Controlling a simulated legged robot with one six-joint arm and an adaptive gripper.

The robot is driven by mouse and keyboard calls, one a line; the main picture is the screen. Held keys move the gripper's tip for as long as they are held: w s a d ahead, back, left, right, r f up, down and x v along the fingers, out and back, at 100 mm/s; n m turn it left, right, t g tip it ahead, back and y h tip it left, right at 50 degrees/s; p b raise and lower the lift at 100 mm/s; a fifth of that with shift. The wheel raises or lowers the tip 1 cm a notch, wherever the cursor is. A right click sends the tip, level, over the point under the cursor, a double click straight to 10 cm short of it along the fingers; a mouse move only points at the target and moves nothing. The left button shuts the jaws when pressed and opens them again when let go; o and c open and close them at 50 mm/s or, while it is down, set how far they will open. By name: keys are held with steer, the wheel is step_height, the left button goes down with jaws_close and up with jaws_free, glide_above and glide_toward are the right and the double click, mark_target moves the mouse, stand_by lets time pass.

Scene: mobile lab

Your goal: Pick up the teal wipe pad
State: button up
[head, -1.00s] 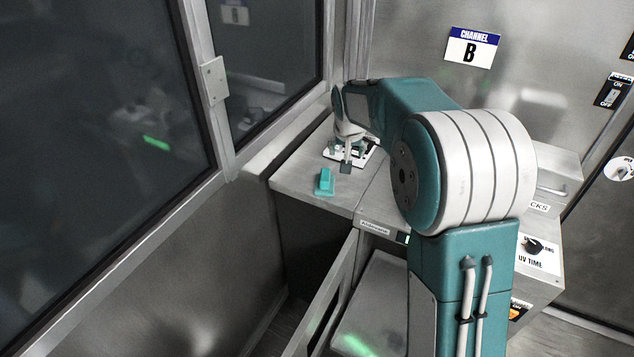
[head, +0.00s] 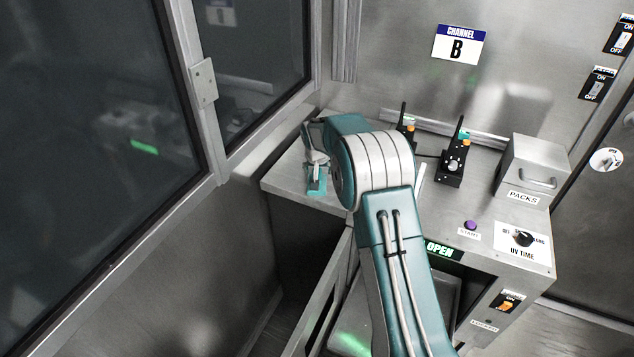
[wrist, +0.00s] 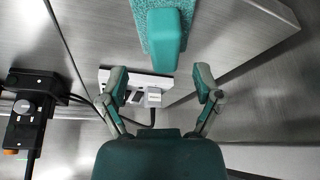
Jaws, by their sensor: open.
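The teal wipe pad (head: 316,187) lies on the left end of the metal counter in the head view, partly covered by my gripper. In the wrist view the pad (wrist: 163,36) shows at the top centre, a flat speckled teal base with a raised smooth block on it. My gripper (wrist: 162,76) is open and empty. Its two fingertips are apart, just below the pad's block in the wrist picture. In the head view my gripper (head: 316,168) hangs right over the pad, and I cannot tell whether it touches.
Two black handsets (head: 454,158) with antennas stand behind my arm. A metal box labelled PACKS (head: 536,165) is at the right. A white device (wrist: 140,88) lies near the fingers. A glass wall (head: 265,70) borders the left.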

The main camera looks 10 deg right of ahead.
steer(key=x, duration=0.4)
steer(key=shift+a+f, duration=0.1)
steer(key=shift+a, duration=0.3)
steer(key=shift+d+f, duration=0.15)
steer(key=shift+f, duration=0.1)
jaws_close()
steer(key=shift+r, duration=0.35)
step_height(320, 180, up, 2)
steer(key=shift+w+r, duration=0.1)
steer(key=s+d+r, duration=0.2)
steer(key=s+r, duration=0.8)
steer(key=s, duration=0.4)
